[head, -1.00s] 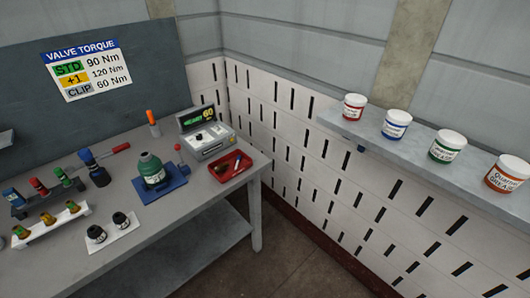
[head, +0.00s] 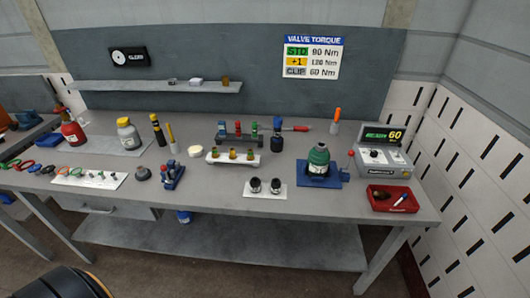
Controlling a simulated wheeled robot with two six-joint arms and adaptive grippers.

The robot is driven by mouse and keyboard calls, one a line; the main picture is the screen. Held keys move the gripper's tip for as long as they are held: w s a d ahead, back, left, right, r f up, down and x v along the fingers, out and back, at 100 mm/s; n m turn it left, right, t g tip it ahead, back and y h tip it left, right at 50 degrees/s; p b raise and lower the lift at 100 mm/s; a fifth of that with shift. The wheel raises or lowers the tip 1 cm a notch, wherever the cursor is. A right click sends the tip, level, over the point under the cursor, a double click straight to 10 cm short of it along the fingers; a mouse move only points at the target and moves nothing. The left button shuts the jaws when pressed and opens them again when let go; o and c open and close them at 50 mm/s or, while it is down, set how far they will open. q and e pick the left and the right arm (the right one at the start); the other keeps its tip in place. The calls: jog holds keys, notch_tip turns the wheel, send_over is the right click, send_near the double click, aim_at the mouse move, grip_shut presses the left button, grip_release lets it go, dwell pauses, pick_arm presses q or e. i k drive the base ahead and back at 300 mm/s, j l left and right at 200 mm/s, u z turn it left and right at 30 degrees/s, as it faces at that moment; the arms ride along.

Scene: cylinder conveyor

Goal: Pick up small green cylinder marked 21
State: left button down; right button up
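I cannot make out any cylinder marked 21. A green cylinder-like bottle with a dark neck (head: 318,162) stands upright in a blue holder (head: 322,181) on the right part of the workbench. A small green-topped piece (head: 254,129) stands in a dark rack (head: 243,140) at the back, beside red and blue ones. Whether either carries a number is too small to read. Neither gripper is in view; only a dark rounded part with an orange ring, probably of my arm, shows at the bottom left.
The grey workbench (head: 330,208) holds a white rack (head: 233,159), a white plate with two black caps (head: 264,190), a red tray (head: 392,199) and a grey display unit (head: 384,160) reading 60. Bottles and small tools crowd its left side. A lower shelf (head: 230,245) is mostly bare.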

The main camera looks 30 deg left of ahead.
aim_at(319, 157)
jog(key=u, duration=0.3)
jog(key=i+j+u, duration=0.15)
jog(key=i, duration=0.3)
jog(key=i+u, duration=0.15)
jog(key=i, duration=0.25)
